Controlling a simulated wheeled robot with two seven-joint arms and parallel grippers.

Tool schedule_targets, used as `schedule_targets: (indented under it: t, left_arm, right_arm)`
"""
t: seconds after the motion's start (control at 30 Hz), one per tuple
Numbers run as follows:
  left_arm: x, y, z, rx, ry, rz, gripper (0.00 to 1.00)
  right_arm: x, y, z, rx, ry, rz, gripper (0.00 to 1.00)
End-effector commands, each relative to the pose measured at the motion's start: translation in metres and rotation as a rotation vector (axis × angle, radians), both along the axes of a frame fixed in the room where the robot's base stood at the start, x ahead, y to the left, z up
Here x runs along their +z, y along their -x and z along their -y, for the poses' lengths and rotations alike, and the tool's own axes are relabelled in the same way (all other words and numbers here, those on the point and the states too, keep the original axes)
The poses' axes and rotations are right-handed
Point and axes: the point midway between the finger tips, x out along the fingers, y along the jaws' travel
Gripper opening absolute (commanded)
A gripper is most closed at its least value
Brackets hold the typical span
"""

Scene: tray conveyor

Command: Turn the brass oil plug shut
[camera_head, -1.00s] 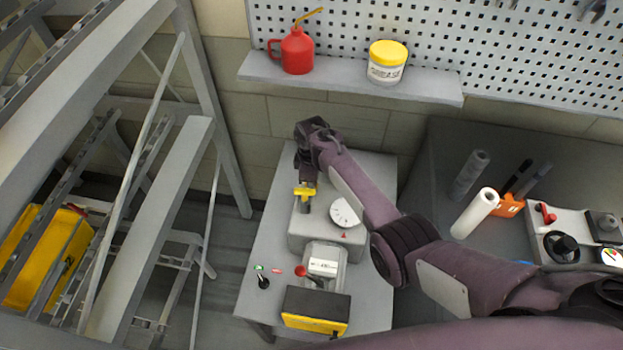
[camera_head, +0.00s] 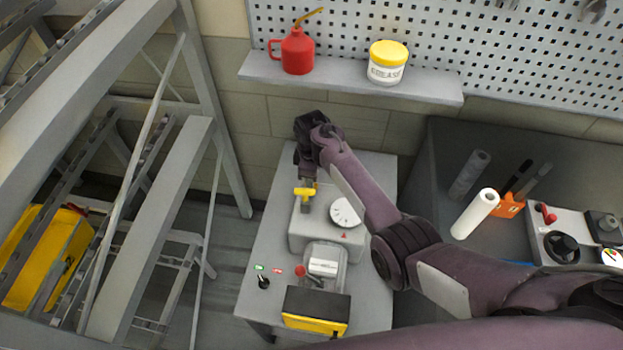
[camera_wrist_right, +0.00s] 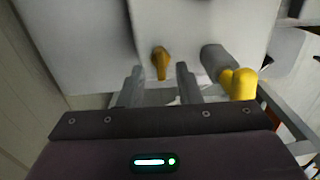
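The brass oil plug (camera_wrist_right: 161,63) shows in the right wrist view as a small brass-coloured grip on the face of a light grey housing (camera_wrist_right: 203,22). In the head view I cannot make the plug out. My right gripper (camera_wrist_right: 160,82) is open, with one finger on each side of the plug in the picture. I see no finger clearly touching it. In the head view my right gripper (camera_head: 306,170) points down at the back end of the grey machine (camera_head: 318,240). My left gripper is not in view.
A yellow-handled valve (camera_wrist_right: 240,83) stands close to the right finger; it also shows in the head view (camera_head: 304,193). A round white dial (camera_head: 345,212) is on the machine. A shelf (camera_head: 340,82) with a red oil can (camera_head: 298,52) and grease tub (camera_head: 387,64) is behind.

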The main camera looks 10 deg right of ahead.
Motion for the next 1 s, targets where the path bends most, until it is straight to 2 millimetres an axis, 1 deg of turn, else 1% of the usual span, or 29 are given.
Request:
schedule_targets:
  t: [0.03, 0.2, 0.3, 0.4, 0.53, 1.0]
  left_arm:
    - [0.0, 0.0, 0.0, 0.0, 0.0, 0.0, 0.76]
    - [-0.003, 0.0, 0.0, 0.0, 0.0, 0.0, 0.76]
    - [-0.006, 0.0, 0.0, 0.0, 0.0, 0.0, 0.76]
    - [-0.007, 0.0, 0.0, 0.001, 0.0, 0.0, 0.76]
    - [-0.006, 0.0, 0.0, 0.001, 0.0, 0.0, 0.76]
    - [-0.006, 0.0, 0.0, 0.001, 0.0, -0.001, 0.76]
  right_arm:
    - [0.009, 0.0, 0.0, -0.001, -0.001, 0.004, 0.31]
    - [0.038, 0.0, 0.0, -0.001, 0.0, 0.004, 0.31]
    - [0.05, -0.001, 0.0, -0.002, 0.0, 0.002, 0.31]
    - [0.058, 0.0, 0.0, -0.003, 0.0, 0.001, 0.31]
    - [0.062, 0.0, 0.0, -0.002, 0.0, 0.0, 0.31]
    - [0.061, 0.0, 0.0, -0.002, 0.0, 0.001, 0.31]
